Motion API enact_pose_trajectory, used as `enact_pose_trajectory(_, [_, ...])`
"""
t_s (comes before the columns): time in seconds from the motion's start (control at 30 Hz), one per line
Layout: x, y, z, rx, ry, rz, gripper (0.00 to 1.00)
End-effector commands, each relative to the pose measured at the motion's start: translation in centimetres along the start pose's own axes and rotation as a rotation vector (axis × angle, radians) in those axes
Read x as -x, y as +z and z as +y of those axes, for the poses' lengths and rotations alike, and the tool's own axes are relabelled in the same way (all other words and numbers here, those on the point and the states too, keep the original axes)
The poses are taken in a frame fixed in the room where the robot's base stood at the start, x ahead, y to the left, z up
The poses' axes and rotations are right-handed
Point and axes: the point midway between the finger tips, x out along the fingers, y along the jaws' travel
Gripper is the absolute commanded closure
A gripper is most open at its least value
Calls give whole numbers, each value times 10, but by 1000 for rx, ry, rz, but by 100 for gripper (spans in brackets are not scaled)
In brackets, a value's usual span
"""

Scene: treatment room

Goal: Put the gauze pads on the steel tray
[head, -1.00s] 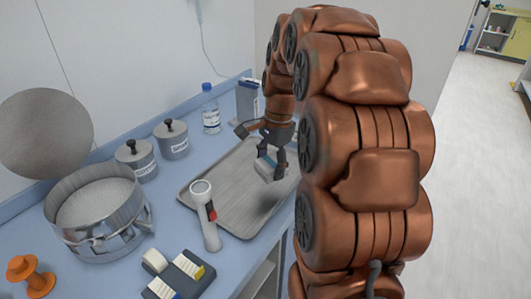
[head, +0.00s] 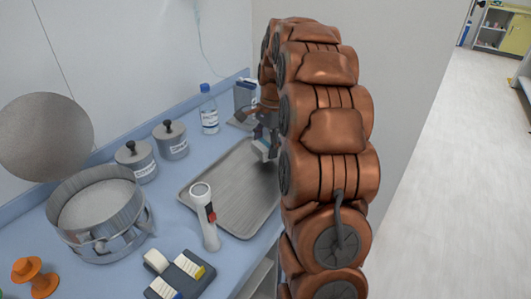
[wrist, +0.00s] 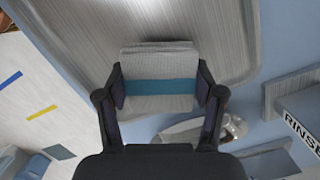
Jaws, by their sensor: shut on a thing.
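My gripper (wrist: 161,88) is shut on the gauze pads (wrist: 160,83), a white stack with a teal band around it. In the head view the gauze pads (head: 262,148) show small below the fingers, over the far part of the steel tray (head: 235,205). The tray is a flat grey rectangle with a raised rim, and its visible surface is empty. In the wrist view the tray (wrist: 95,30) lies behind the pads. I cannot tell whether the pads touch it. My arm hides the tray's right side.
A bottle (head: 209,112) and a box (head: 243,95) stand behind the tray. Two lidded canisters (head: 171,141), a round steel drum (head: 98,210), a dark block holder (head: 183,275) and an orange object (head: 35,278) are left.

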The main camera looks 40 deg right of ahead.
Motion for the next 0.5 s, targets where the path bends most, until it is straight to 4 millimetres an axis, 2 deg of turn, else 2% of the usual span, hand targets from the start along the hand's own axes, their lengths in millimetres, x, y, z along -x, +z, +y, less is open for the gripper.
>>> enact_pose_trajectory(0.27, [-29, -4, 2, 0, 3, -2, 60])
enact_pose_trajectory(0.5, [-31, -4, 1, 0, 0, 0, 60])
